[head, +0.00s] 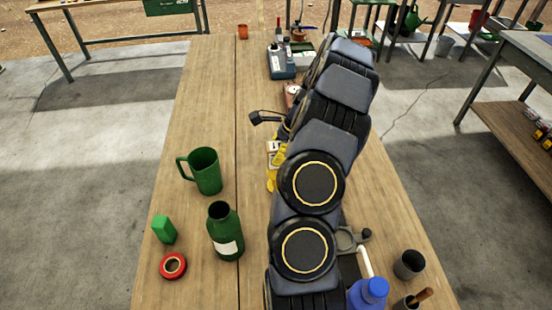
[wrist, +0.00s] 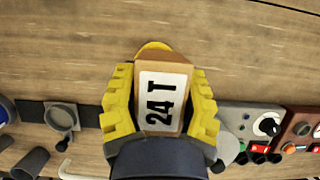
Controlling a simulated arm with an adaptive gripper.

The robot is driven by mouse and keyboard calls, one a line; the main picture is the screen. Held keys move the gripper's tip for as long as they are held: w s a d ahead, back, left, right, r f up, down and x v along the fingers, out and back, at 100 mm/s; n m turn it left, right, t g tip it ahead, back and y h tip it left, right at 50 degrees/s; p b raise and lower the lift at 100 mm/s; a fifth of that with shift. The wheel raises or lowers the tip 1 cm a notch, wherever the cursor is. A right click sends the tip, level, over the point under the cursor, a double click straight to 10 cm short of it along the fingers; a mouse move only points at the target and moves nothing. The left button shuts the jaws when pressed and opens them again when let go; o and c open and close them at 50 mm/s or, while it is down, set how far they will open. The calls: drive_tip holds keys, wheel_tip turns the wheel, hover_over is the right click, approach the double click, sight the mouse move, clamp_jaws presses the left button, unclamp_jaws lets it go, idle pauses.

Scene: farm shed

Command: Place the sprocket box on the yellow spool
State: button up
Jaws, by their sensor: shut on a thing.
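The sprocket box (wrist: 162,98) is a small brown cardboard box with a white label reading "24 T". My gripper (wrist: 161,80) has its yellow fingers shut on two opposite sides of it. In the head view the box (head: 272,146) shows partly to the left of my arm, over the middle of the table. A yellow thing, probably the yellow spool (wrist: 154,46), shows just past the box's far edge in the wrist view. In the head view a yellow piece (head: 270,185) shows just below the box. Most of it is hidden, and I cannot tell whether the box touches it.
A green mug (head: 207,172), a green bottle (head: 224,232), a green block (head: 164,229) and a red tape roll (head: 173,266) stand left of my arm. Grey cups (head: 409,264) and a blue bottle (head: 369,294) are at front right. The table's left far part is clear.

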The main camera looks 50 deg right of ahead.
drive_tip(key=shift+f, duration=1.15)
drive_tip(key=shift+f, duration=0.2)
drive_tip(key=o, duration=1)
drive_tip(key=shift+o, duration=0.2)
drive_tip(key=shift+r, duration=0.1)
